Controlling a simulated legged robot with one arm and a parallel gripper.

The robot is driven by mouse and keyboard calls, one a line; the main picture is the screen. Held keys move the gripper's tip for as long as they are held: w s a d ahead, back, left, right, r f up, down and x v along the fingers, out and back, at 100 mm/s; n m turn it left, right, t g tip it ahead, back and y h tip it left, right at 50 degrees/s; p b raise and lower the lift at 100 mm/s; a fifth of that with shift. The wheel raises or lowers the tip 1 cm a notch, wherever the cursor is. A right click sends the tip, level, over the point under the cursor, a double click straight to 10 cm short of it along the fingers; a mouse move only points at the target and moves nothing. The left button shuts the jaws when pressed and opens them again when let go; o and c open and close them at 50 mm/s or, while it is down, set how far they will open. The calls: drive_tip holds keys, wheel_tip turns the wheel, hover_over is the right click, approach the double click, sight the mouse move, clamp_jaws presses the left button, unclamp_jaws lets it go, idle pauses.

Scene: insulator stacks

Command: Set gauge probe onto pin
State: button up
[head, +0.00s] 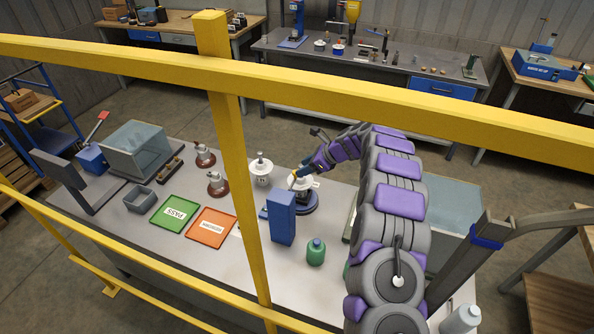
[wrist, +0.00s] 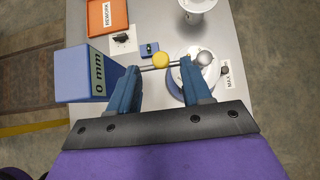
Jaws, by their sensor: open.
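The gauge's blue block (wrist: 86,78) reads "0 mm" in the wrist view; it stands on the table in the head view (head: 283,218). A yellow knob (wrist: 160,61) on a thin dark rod, which looks like the gauge probe, lies between my gripper's (wrist: 160,66) blue fingers. My gripper is open; whether the fingers touch the rod is unclear. Just right of the right finger is the round metal pin top (wrist: 205,58) of a white insulator (wrist: 190,76) on a round blue base (head: 298,204). My gripper (head: 297,175) hangs over this insulator's left side in the head view.
A white insulator (head: 261,170) and two brown ones (head: 204,155) (head: 217,183) stand to the left. Green (head: 174,212) and orange (head: 212,228) trays lie in front. A green bottle (head: 316,252) stands near the block. A yellow railing (head: 235,165) crosses the head view.

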drive_tip(key=v, duration=1.1)
drive_tip(key=shift+r+p, duration=0.2)
drive_tip(key=shift+p, duration=0.25)
drive_tip(key=shift+s+d+f, duration=0.1)
drive_tip(key=shift+s+d, duration=0.05)
